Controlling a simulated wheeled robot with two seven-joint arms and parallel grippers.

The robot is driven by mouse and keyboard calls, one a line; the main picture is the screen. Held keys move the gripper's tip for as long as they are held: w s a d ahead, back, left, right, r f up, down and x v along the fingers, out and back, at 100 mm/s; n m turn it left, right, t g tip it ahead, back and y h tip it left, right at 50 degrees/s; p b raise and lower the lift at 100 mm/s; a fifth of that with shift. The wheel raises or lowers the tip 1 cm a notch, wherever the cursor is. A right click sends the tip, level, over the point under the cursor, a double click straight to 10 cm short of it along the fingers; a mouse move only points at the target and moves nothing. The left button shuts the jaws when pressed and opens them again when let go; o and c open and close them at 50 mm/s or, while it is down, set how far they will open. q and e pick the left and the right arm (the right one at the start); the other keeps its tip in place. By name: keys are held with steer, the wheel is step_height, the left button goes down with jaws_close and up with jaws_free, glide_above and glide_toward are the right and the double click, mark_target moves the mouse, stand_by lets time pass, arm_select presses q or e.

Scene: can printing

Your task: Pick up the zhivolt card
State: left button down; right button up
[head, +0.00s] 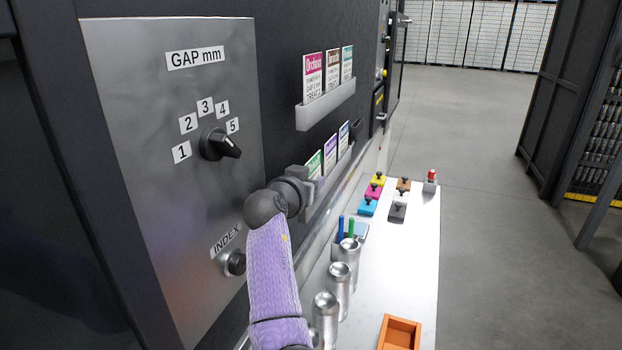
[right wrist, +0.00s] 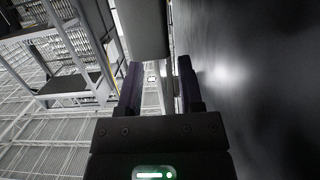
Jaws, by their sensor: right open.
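Several cards stand in two wall racks in the head view. The upper rack (head: 325,107) holds a pink-headed card (head: 313,77), a brown-headed card (head: 333,71) and a teal-headed card (head: 347,65). The lower rack (head: 343,168) holds a green-headed card (head: 314,166), a purple-headed card (head: 330,149) and a violet-headed card (head: 343,136). The titles are too small to tell which is zhivolt. My right gripper (head: 308,188) is at the near end of the lower rack, close to the green-headed card. In the right wrist view its fingers (right wrist: 159,88) are apart, with no card visible between them.
A metal panel (head: 160,240) with a gap dial (head: 218,145) and an index knob (head: 235,263) is at left.

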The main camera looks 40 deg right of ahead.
steer(key=shift+x, duration=0.85)
jaws_close()
